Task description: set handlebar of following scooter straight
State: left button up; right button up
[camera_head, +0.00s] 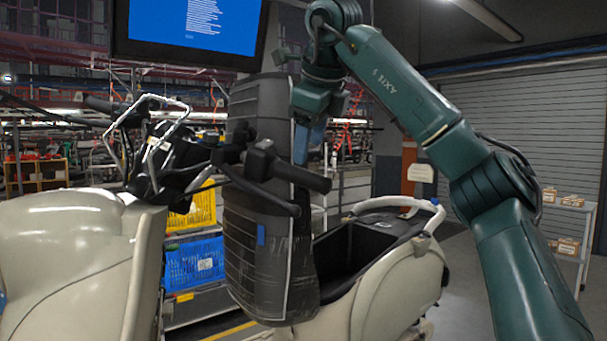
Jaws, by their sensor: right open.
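The scooter handlebar (232,154) is a black bar with exposed bare metal tubing and cables on its left part. Its right grip (300,175) and lever point to the right and towards me; its left grip (100,105) lies farther back at the left, so the bar looks turned at an angle. The cream scooter body (75,260) stands below it at the left. My right gripper (309,143) is open, pointing down just above and behind the right grip, apart from it as far as I can see. Its fingertips are partly hidden. My left gripper is not in view.
A monitor (195,25) hangs above; blue crates (195,265) and yellow crates (193,208) stand behind.

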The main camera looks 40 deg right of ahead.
aim_at(304, 171)
jog(key=b+x, duration=0.1)
jog(key=x, duration=0.5)
jog(key=shift+f, duration=0.1)
jog(key=shift+w+d+f, duration=0.15)
jog(key=shift+w+f, duration=0.1)
jog(key=shift+f, duration=0.05)
jog(key=shift+w+d+f, duration=0.2)
jog(key=shift+w+f, duration=0.1)
jog(key=shift+f, duration=0.2)
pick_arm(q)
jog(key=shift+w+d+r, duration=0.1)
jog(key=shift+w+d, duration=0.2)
pick_arm(e)
jog(key=shift+f, duration=0.1)
